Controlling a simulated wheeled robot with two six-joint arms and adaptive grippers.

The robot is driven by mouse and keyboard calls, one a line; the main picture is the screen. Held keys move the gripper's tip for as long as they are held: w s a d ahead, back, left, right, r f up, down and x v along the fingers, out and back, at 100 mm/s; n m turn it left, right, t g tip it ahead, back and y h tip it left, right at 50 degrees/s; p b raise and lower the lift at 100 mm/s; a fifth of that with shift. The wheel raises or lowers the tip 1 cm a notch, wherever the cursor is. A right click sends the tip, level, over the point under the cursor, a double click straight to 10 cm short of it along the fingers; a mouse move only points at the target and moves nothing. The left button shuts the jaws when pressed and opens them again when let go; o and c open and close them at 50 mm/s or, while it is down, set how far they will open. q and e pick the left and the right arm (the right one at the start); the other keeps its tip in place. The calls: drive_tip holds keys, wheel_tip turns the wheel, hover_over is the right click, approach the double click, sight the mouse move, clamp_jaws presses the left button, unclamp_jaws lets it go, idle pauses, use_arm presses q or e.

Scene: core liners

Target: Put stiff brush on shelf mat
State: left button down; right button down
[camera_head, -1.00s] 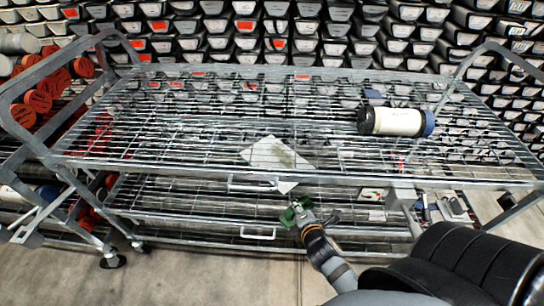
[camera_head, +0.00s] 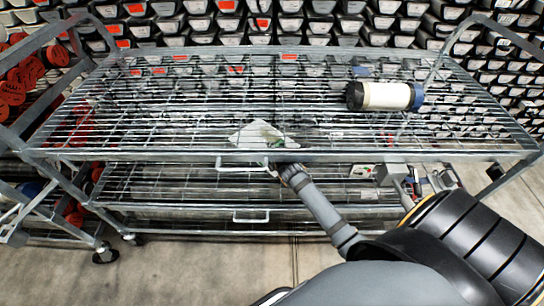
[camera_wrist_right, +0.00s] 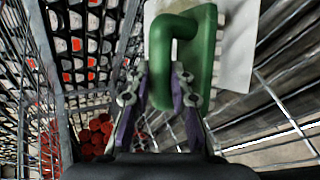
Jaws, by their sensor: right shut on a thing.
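The stiff brush is green with a loop handle and shows in the right wrist view (camera_wrist_right: 203,55). My right gripper (camera_wrist_right: 172,82) is shut on its handle. In the head view my right gripper (camera_head: 284,170) is at the cart's front rim, below the mat in the picture, and the brush is mostly hidden there. The shelf mat (camera_head: 248,134) is a pale sheet near the middle front of the cart; I cannot tell from the wires which level it lies on. It also shows behind the brush in the wrist view (camera_wrist_right: 238,50). My left gripper is out of view.
The wire cart has a top shelf (camera_head: 180,110) and lower levels under it. A white cylinder with dark ends (camera_head: 388,96) lies on the top shelf at the right. Small items sit on a lower level at the right. Red-ended cylinders (camera_head: 22,72) are stacked at the left.

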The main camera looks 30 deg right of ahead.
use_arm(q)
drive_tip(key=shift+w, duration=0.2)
use_arm(e)
drive_tip(key=shift+w, duration=0.15)
